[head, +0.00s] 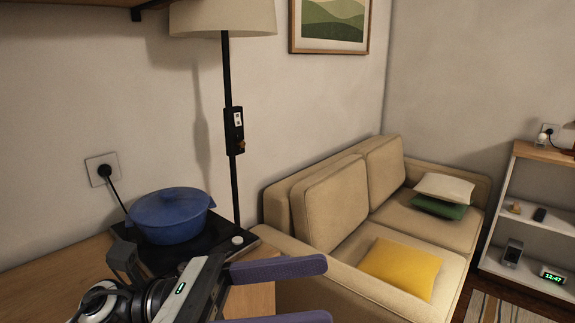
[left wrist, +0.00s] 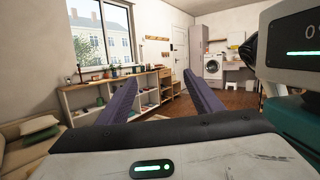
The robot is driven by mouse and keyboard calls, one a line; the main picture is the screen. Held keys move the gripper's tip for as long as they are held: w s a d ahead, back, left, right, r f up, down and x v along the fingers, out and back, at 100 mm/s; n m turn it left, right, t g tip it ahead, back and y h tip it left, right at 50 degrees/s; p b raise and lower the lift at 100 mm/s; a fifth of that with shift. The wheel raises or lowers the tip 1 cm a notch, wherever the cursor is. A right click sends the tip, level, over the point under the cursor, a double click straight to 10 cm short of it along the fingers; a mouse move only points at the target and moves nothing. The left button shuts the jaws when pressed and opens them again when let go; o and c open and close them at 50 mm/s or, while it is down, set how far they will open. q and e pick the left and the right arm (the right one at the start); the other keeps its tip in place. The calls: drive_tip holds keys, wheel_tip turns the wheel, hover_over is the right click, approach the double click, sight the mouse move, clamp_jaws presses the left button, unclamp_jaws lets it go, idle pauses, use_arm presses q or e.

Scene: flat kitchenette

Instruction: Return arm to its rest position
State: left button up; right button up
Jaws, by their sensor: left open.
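My left gripper (head: 295,293) is at the bottom of the head view, in front of the counter's right end. Its two purple fingers are spread apart and point right, with nothing between them. In the left wrist view the same gripper (left wrist: 152,95) shows both fingers apart and empty, with the room beyond. My right gripper is not in view.
A blue lidded pot (head: 171,216) stands on a black hob on the wooden counter (head: 60,275), close behind my left arm. A floor lamp (head: 229,110) rises behind it. A beige sofa (head: 330,205) and a white shelf (head: 530,225) stand to the right.

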use_arm(q)
drive_tip(key=w+a+f+n+t+y, duration=0.2)
drive_tip(key=w+a+f+n+t, duration=0.15)
drive_tip(key=n+t, duration=0.65)
drive_tip(key=w+a+f+n+t+y, duration=0.15)
drive_tip(key=w+f+n+t, duration=0.35)
drive_tip(key=n, duration=1)
drive_tip(key=w+a+f+n+t+y, duration=0.2)
drive_tip(key=a+f+n+t+y, duration=0.3)
drive_tip(key=f+n+y, duration=0.45)
drive_tip(key=s+a+f+n+g+y, duration=0.2)
drive_tip(key=s+a+f+n+g, duration=0.15)
drive_tip(key=f+n, duration=0.4)
drive_tip(key=s+a+f+n+g+y, duration=0.2)
drive_tip(key=s+f+n, duration=0.2)
drive_tip(key=f, duration=0.6)
drive_tip(key=s+a+f+n+g+y+p, duration=0.1)
drive_tip(key=s+f+n+g, duration=0.4)
drive_tip(key=s+f, duration=0.5)
drive_tip(key=shift+s+a+f+n, duration=0.15)
drive_tip(key=shift+s+f+n, duration=0.2)
drive_tip(key=shift+s, duration=0.5)
drive_tip(key=shift+w, duration=0.1)
